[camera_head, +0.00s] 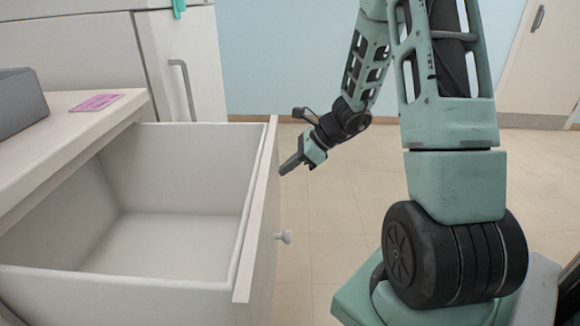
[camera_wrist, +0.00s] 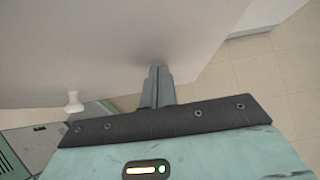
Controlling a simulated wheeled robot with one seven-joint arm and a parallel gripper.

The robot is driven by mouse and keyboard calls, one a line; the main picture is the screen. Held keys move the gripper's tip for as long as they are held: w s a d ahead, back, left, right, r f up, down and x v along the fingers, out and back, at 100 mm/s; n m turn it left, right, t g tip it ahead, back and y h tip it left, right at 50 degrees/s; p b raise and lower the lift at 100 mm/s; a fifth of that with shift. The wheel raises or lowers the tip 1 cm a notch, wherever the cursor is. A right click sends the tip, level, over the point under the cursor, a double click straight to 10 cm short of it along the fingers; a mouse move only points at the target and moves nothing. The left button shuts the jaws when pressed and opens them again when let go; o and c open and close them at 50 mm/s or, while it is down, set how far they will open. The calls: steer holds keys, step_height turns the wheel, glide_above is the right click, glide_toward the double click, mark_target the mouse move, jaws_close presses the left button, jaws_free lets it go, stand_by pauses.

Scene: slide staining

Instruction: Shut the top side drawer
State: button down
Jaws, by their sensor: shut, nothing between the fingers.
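The top side drawer (camera_head: 265,215) is white, empty and pulled far out of the counter towards the right in the head view. Its front panel carries a small round white knob (camera_head: 284,237). My gripper (camera_head: 284,170) is shut and empty, at the outer face of the front panel near its far end. In the wrist view, the shut fingers (camera_wrist: 157,80) point at the drawer front (camera_wrist: 110,45), and the tips are at or very near its surface. I cannot tell whether they touch. The knob also shows in the wrist view (camera_wrist: 73,101), left of the fingers.
A white countertop (camera_head: 45,135) above the drawer holds a pink card (camera_head: 97,102) and a grey box (camera_head: 18,100). A white cabinet with a grey handle (camera_head: 184,90) stands behind. Tiled floor (camera_head: 335,215) is clear right of the drawer.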

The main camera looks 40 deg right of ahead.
steer(key=w+a+p, duration=0.7)
steer(key=w+a, duration=1.9)
